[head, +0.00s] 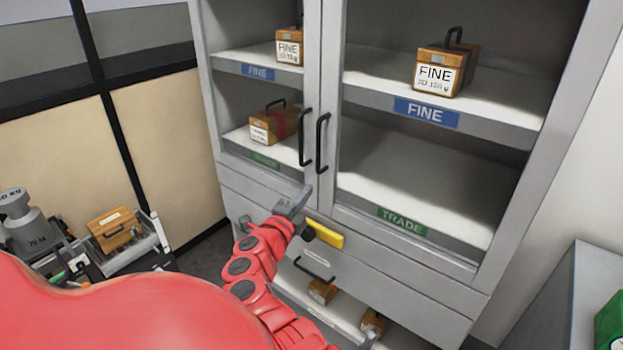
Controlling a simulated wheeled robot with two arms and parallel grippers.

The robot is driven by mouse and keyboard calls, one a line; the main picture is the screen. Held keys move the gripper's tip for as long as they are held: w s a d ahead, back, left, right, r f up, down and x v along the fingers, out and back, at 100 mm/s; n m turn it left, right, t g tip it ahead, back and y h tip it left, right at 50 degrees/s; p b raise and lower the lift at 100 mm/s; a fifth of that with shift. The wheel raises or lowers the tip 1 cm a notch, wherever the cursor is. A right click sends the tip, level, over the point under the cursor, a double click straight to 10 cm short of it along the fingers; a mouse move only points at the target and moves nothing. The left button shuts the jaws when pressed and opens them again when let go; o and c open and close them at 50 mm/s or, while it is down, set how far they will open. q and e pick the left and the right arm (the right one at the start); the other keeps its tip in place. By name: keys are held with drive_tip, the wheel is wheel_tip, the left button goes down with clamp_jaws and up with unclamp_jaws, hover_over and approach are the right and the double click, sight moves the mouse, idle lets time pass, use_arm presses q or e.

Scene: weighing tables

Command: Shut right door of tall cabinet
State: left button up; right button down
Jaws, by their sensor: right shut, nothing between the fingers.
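The tall grey cabinet (400,262) fills the middle and right of the head view. Its right door (331,60) has a pale frame around a large see-through opening and a black bar handle (322,142). The door looks flush with the front; I cannot tell whether a small gap is left. The left door (205,80), with its own black handle (304,137), looks closed beside it. My right gripper (301,197) is shut and empty, just below the two handles near the doors' lower edge; contact is unclear. My left gripper is out of view.
Wooden FINE boxes (430,72) stand on the shelves. A drawer (390,270) with a yellow piece (326,234) by my wrist is below the doors. A cart (120,262) with weights is at left; a grey unit (570,290) stands at right.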

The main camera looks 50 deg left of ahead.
drive_tip(key=a+v, duration=0.1)
drive_tip(key=v, duration=0.6)
drive_tip(key=shift+s+a+b, duration=0.2)
drive_tip(key=shift+s+b, duration=0.2)
drive_tip(key=shift+s, duration=0.35)
